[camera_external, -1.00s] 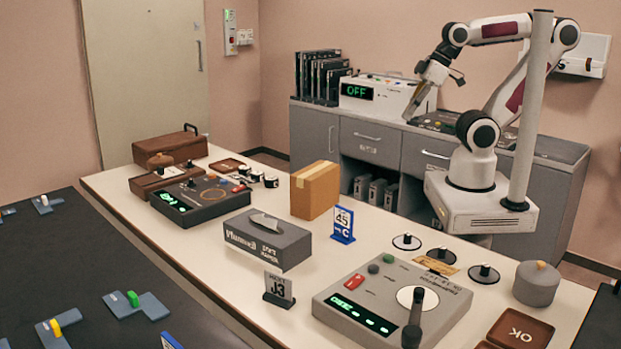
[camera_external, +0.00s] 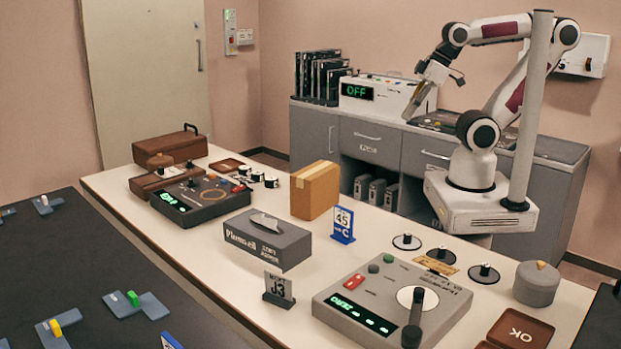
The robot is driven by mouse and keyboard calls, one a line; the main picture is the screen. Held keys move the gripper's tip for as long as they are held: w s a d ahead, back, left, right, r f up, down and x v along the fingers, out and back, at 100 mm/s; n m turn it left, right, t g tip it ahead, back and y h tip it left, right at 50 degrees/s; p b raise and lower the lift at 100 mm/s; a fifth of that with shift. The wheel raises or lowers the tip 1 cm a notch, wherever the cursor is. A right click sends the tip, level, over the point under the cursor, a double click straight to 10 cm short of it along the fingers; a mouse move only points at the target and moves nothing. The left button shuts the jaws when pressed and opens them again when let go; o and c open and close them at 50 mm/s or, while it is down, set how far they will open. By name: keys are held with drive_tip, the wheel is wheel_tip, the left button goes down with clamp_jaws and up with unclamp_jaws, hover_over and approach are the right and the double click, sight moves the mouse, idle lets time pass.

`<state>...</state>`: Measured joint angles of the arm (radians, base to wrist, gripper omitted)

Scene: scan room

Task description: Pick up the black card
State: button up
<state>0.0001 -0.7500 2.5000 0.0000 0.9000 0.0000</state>
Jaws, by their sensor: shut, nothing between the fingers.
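A small dark grey card marked J3 (camera_external: 279,287) stands upright in a black stand near the front edge of the cream table, left of the grey console. It is the nearest match to a black card that I can make out. A blue card marked 45 C (camera_external: 343,224) stands farther back, beside the cardboard box. My gripper (camera_external: 413,106) is shut and empty. It is raised well behind and above the table, in front of the OFF box in this view, far from both cards. Its fingertips are small and hard to make out.
A grey tissue box (camera_external: 268,243) and a cardboard box (camera_external: 315,190) stand mid-table. A grey console (camera_external: 392,300) with a black lever fills the front right. A dark device (camera_external: 199,199) sits at the left. A grey cabinet (camera_external: 365,140) stands behind. Bare table lies around the J3 card.

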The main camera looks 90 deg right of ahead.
drive_tip(key=o, duration=2.3)
